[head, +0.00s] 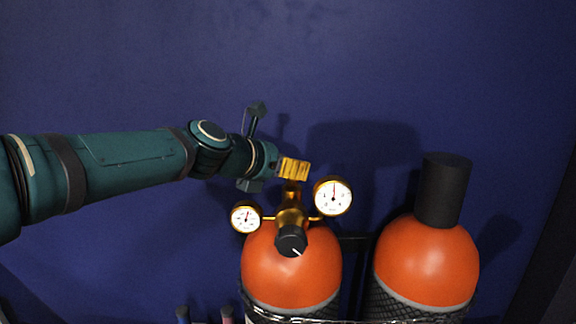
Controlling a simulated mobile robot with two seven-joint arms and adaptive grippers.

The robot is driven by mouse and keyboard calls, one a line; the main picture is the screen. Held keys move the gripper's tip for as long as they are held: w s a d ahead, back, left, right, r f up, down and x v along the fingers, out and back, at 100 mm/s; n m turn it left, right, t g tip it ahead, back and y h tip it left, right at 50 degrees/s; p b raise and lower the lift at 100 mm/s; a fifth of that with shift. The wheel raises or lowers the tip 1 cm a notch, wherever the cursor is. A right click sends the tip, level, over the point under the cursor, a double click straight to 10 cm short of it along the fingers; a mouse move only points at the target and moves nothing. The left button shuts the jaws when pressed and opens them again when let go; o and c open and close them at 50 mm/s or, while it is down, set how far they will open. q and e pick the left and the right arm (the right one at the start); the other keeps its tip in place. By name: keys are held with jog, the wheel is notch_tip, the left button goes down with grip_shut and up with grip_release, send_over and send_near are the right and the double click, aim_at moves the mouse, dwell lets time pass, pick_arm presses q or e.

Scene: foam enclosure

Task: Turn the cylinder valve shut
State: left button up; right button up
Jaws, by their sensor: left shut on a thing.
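The orange gas cylinder (290,268) on the left carries a brass regulator and valve. The yellow ridged valve knob (295,169) sits at its top. My left gripper (277,163) comes in from the left and is shut on the valve knob at its left side. The fingertips are hard to make out against the knob. My right gripper is not in view.
Two round gauges, small left (246,217) and larger right (333,196), flank the regulator. A black regulator dial (291,241) faces front. A second orange cylinder (427,262) with a black cap (443,190) stands right. The blue wall (400,70) is close behind.

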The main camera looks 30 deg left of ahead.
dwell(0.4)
pick_arm(q)
jog(key=shift+a+m+g+h+b, duration=0.1)
jog(key=shift+m+g+h+b, duration=0.3)
jog(key=shift+m+h, duration=0.45)
jog(key=shift+w+m+g+h, duration=0.1)
jog(key=shift+m+g+h, duration=0.4)
jog(key=shift+m+h, duration=0.3)
jog(key=m+g+h+p, duration=0.2)
jog(key=m+h, duration=0.1)
jog(key=shift+w+a+r+m+g, duration=0.15)
jog(key=shift+a+m+g, duration=0.1)
jog(key=shift+g, duration=0.15)
jog(key=shift+w+m+g+h+p, duration=0.1)
jog(key=shift+m+g+h+p, duration=0.55)
jog(key=shift+m+g, duration=0.25)
jog(key=m+g, duration=0.1)
jog(key=m+g+h, duration=0.1)
jog(key=shift+w+f+m+g, duration=0.15)
jog(key=shift+f+m+g, duration=0.15)
jog(key=shift+g, duration=0.1)
jog(key=shift+w+m+g+h, duration=0.15)
jog(key=shift+m+g+h, duration=0.25)
jog(key=shift+m+g, duration=1.7)
jog(key=shift+g, duration=0.4)
